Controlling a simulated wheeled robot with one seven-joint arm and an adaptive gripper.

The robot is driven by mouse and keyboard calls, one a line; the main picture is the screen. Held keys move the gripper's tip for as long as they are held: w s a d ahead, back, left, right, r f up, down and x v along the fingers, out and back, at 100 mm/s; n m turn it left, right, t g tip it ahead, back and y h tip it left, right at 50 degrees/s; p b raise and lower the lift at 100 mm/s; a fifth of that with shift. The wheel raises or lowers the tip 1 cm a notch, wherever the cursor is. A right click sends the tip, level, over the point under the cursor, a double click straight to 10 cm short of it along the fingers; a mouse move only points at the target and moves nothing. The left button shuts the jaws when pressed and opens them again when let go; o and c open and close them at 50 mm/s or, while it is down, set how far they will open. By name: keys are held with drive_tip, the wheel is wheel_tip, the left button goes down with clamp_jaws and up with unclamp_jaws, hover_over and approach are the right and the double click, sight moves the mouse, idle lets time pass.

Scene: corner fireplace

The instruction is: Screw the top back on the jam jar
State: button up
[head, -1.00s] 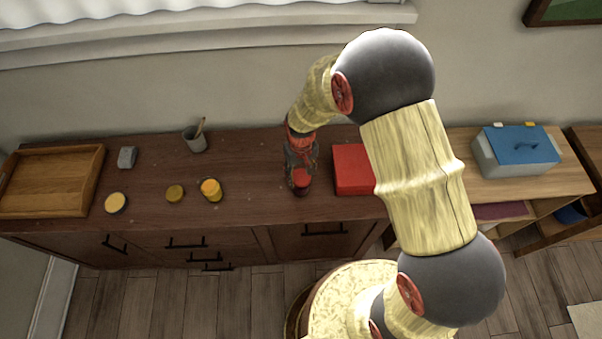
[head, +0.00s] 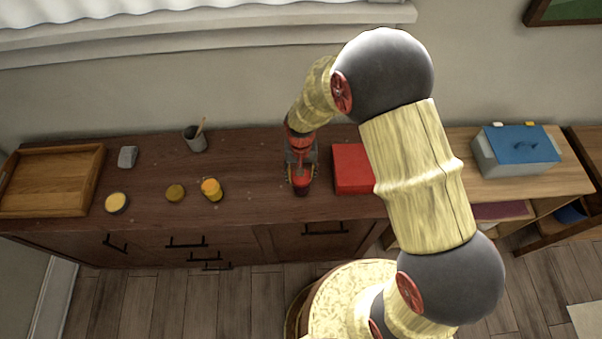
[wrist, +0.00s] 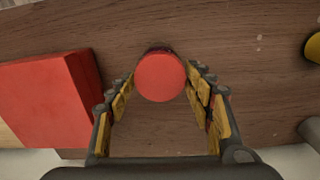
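The red round top (wrist: 160,78) lies centred between my fingers in the wrist view. A dark edge shows just behind it, perhaps the jam jar; the rest is hidden beneath it, so I cannot tell how the top is seated. My gripper (wrist: 161,72) points down over it, with one yellow-padded finger on each side. The fingers look spread, with a thin gap at the left of the top. In the head view my gripper (head: 302,178) is over the cabinet top (head: 250,165), with red showing between the fingers.
A red box (head: 352,168) stands close to the right of my gripper. Bare wood lies between.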

drive_tip(key=o, duration=0.5)
drive_tip(key=shift+r+p, duration=1.95)
drive_tip(key=shift+r, duration=1.1)
